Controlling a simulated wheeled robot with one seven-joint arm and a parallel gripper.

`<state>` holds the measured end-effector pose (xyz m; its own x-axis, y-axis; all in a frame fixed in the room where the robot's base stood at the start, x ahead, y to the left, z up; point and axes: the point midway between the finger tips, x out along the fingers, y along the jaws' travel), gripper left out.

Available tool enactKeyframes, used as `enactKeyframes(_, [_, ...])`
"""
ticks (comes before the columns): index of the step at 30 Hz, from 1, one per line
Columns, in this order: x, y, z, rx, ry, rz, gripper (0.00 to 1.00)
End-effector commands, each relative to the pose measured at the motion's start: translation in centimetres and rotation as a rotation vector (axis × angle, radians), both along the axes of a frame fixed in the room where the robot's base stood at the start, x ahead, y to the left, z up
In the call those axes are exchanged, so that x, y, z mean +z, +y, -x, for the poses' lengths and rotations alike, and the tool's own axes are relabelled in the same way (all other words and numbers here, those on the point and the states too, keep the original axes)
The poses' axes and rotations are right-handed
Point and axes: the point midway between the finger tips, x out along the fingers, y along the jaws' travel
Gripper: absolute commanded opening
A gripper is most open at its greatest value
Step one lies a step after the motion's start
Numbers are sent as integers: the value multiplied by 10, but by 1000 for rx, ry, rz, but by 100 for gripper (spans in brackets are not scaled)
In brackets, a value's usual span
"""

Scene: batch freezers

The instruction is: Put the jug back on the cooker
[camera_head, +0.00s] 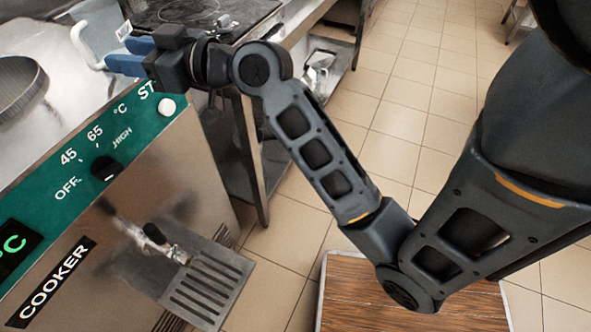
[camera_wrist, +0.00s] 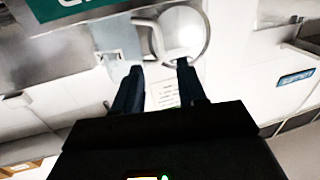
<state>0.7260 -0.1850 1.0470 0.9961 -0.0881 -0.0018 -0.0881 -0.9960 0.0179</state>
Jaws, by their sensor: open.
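The cooker (camera_head: 150,160) stands at the left of the head view, with a green panel, a dial and a drip grate. A pale blue-grey object with a white bent, handle-like part (camera_head: 85,47) is at its far end; it may be the jug, but I cannot be sure. My gripper (camera_head: 118,55) is open, its blue fingers close beside this pale part; contact cannot be told. In the wrist view my gripper (camera_wrist: 160,67) has its fingers apart, with a bright round shape (camera_wrist: 183,32) beyond the tips. Nothing is clearly held.
A dark hob (camera_head: 205,14) is on the counter behind the cooker. A shiny metal vessel (camera_head: 318,70) stands on the lower shelf. The drip grate (camera_head: 205,285) juts from the cooker's front. The tiled floor (camera_head: 400,90) to the right is open.

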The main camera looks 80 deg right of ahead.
Motion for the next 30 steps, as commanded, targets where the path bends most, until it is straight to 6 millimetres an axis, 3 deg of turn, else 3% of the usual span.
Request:
enactKeyframes(5, [-37,19,18,-23,50,-30,41])
enactKeyframes(8, [-69,38,40,-46,93,-49,41])
enactKeyframes(12, [-107,65,80,-71,146,-62,41])
enactKeyframes(16, [-131,91,121,-76,183,-61,41])
enactKeyframes(22, [-150,129,191,-49,229,-46,41])
enactKeyframes(30, [-145,170,275,38,263,-30,41])
